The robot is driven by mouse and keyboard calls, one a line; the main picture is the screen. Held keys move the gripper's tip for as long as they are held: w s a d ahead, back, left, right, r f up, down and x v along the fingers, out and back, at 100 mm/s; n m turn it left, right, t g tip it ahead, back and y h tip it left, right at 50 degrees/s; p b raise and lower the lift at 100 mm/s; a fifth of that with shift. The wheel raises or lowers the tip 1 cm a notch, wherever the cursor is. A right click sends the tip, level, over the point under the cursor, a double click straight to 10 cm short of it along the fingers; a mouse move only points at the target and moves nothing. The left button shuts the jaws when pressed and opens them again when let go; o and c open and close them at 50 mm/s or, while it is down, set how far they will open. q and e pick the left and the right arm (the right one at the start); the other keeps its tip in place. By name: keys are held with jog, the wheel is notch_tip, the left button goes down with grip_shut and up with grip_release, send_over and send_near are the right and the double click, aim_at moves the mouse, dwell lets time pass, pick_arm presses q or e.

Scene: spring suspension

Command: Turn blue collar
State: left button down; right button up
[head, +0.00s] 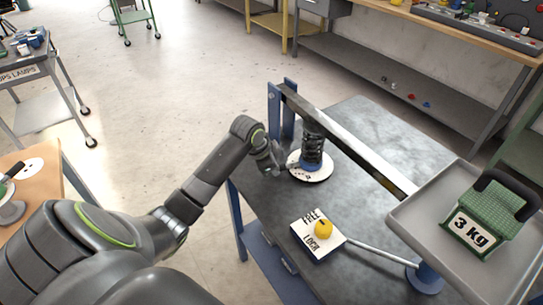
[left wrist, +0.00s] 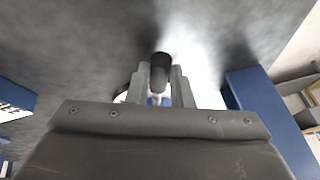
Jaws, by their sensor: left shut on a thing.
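The blue collar (head: 312,164) sits at the foot of a black coil spring (head: 313,140), above a white round dial (head: 312,177) with dark markings. My left gripper (head: 279,162) is at the left side of the collar, low over the dial's edge. In the left wrist view my left gripper (left wrist: 160,82) is shut on a dark rounded handle (left wrist: 160,66). Whether this handle joins the collar cannot be made out. A little blue and white shows between the fingers, and the rest of the collar is hidden there. My right gripper is not in view.
A metal beam (head: 345,140) runs from blue posts (head: 274,108) over the spring to a grey tray (head: 407,217) holding a green 3 kg weight (head: 481,222). A FREE/LOCK box (head: 309,247) with a yellow knob (head: 323,229) stands in front. The grey tabletop (head: 400,150) behind is clear.

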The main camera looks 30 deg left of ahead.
pick_arm(q)
jog(key=shift+s+d, duration=0.1)
jog(key=shift+d, duration=0.05)
dwell(0.3)
jog(key=c, duration=1.3)
grip_release()
jog(key=p+v, duration=0.1)
jog(key=v, duration=1.6)
jog(key=shift+r, duration=0.2)
jog(key=shift+s+d, duration=0.1)
jog(key=shift+s, duration=0.05)
